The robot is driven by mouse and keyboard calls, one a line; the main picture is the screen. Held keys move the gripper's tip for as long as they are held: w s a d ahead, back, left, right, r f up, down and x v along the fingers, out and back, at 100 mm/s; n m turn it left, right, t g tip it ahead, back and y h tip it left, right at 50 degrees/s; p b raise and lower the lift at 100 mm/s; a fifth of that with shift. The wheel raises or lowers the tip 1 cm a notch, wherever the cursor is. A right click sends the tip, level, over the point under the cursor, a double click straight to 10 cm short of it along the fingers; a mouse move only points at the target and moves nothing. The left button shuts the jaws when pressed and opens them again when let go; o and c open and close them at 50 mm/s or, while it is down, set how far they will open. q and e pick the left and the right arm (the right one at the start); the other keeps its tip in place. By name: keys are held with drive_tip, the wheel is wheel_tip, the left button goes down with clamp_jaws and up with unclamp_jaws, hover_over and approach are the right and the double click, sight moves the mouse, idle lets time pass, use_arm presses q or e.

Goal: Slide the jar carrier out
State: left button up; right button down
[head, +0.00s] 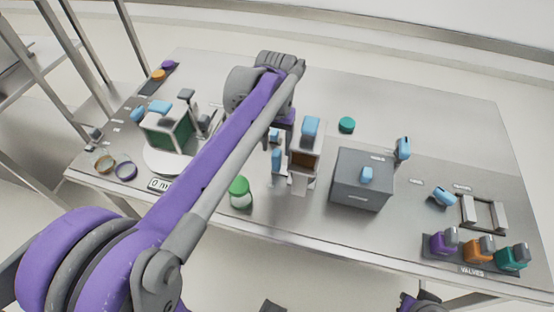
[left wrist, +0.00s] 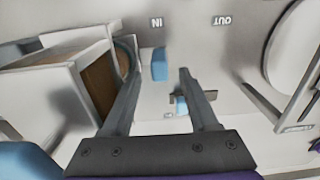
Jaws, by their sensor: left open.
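A small upright station (head: 303,165) with a brown opening and a blue block on top stands mid-table. It also shows at the left of the left wrist view (left wrist: 95,75). I cannot clearly tell the jar carrier from the station's parts. A jar with a green lid (head: 240,193) stands left of the station, on the table. My left gripper (left wrist: 158,75) is open and empty, pointing down by the station. A blue block (left wrist: 159,64) near the "IN" label shows between its fingertips. A second blue block (left wrist: 181,105) shows lower. In the head view, my arm partly hides this area.
A grey box (head: 362,180) with a blue handle stands right of the station. A green-walled box (head: 168,133) on a round white base is at the left. Valves (head: 478,250) line the front right. A loose green lid (head: 347,125) lies behind. The back right is clear.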

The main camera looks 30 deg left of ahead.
sight(276, 159)
use_arm(q)
wheel_tip(276, 159, down, 6)
drive_tip(key=shift+f, duration=0.25)
clamp_jaws()
idle(0.3)
idle(1.2)
